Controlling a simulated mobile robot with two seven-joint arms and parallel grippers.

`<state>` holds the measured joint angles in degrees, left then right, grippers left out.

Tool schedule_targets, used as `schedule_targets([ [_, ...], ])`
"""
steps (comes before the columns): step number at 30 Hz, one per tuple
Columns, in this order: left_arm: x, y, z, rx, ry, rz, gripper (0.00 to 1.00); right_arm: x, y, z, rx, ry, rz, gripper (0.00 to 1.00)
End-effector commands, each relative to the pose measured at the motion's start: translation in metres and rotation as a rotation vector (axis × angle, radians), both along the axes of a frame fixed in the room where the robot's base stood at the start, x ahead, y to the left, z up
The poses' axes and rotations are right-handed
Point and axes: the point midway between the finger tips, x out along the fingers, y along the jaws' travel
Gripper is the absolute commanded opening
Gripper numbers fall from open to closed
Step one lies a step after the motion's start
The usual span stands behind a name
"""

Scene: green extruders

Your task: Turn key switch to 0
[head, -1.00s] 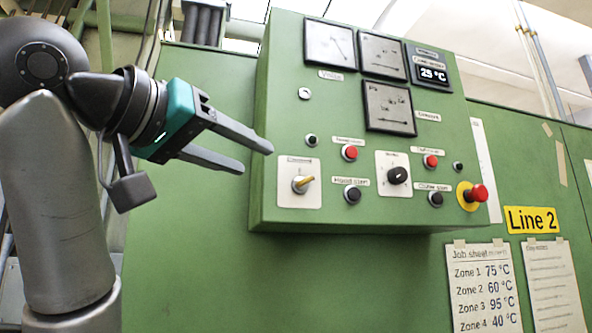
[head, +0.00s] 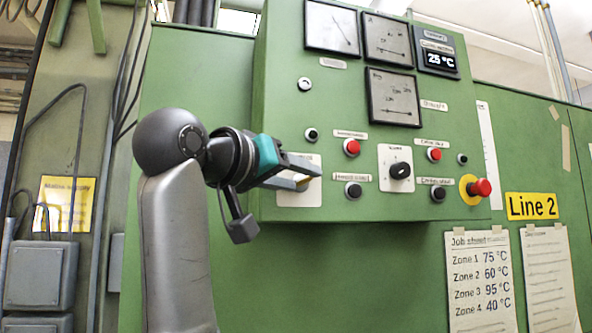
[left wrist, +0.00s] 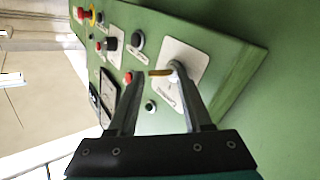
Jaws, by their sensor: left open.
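The key switch has a yellow brass key (left wrist: 159,73) on a round silver barrel, on a white plate (left wrist: 193,58) at the corner of the green control box. In the head view its white plate (head: 297,201) is at the box's lower left, and my gripper mostly hides the key. My left gripper (head: 313,177) is open and is right in front of this plate. In the left wrist view the key lies across the gap between the fingertips of my gripper (left wrist: 160,80). I cannot tell whether a finger touches it. The plate's lettering is unreadable.
On the same box are a black rotary knob (head: 400,170), a red push button (head: 352,147), a black button (head: 353,189) and a red emergency stop (head: 480,187) on yellow. Gauges and a 25 °C display (head: 438,60) sit above. A job sheet (head: 481,280) hangs below right.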

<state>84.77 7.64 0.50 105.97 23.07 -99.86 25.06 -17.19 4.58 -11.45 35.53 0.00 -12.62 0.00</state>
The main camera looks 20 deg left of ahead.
Motion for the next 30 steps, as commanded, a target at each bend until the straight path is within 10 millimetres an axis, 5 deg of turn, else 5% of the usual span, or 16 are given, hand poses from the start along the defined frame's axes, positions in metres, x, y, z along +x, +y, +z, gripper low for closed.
schedule_targets([
  [7, 0.0008, -0.0003, -0.0007, 0.0, 0.001, 0.0, 0.49, 0.0001, 0.0, -0.0001, 0.0, 0.0, 0.0, 0.0],
  [20, 0.0004, -0.0001, -0.0003, -0.001, 0.001, 0.0, 0.0, 0.0002, 0.0, -0.0001, 0.0, 0.0, 0.0, 0.0],
  [30, 0.0003, -0.0001, -0.0011, -0.008, -0.004, 0.0, 0.0, 0.0002, 0.0001, -0.0022, 0.0, 0.0, 0.0, 0.0],
])
